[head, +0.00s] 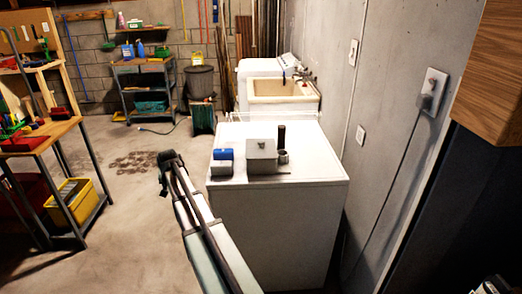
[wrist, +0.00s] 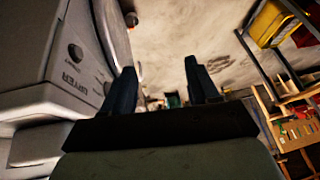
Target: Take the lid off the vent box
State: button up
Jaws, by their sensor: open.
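The vent box (head: 262,165) is a grey box on top of a white machine. Its grey lid (head: 262,149) lies on it with a small knob in the middle. My gripper (head: 167,157) is in the air to the left of the white machine, apart from the box. In the wrist view my gripper (wrist: 162,82) has its two dark fingers spread, with nothing between them. The vent box cannot be made out in the wrist view.
The white machine (head: 275,225) also carries a blue and grey box (head: 222,162), a dark upright cylinder (head: 281,138) and a small grey cup (head: 283,157), close around the vent box. A grey wall (head: 350,110) stands to the right. A workbench (head: 45,135) is at left, with open floor between.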

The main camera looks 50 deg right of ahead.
jog(key=s+d+r+m, duration=0.1)
jog(key=d+r, duration=0.3)
jog(key=d, duration=0.1)
jog(key=s+d+r+h, duration=0.1)
jog(key=s+d+r, duration=0.1)
jog(key=d+r, duration=0.3)
jog(key=s+d+r+m, duration=0.1)
jog(key=d+r, duration=0.3)
jog(key=d, duration=0.2)
jog(key=shift+s+r+m+g, duration=0.15)
jog(key=shift+r+m+g, duration=0.15)
jog(key=shift+r+g, duration=0.1)
jog(key=s+d+r+m, duration=0.1)
jog(key=s+d+r, duration=0.4)
jog(key=d+r, duration=0.15)
jog(key=m+g, duration=0.2)
send_near(261, 141)
jog(key=f, duration=0.1)
jog(key=w+f, duration=0.1)
jog(key=f, duration=0.1)
jog(key=shift+f+h, duration=0.15)
jog(key=shift+h, duration=0.15)
jog(key=shift+s+x, duration=0.15)
jog(key=shift+x, duration=1.2)
jog(key=shift+s+x, duration=0.15)
jog(key=shift+x, duration=1.2)
jog(key=shift+d, duration=0.2)
grip_shut()
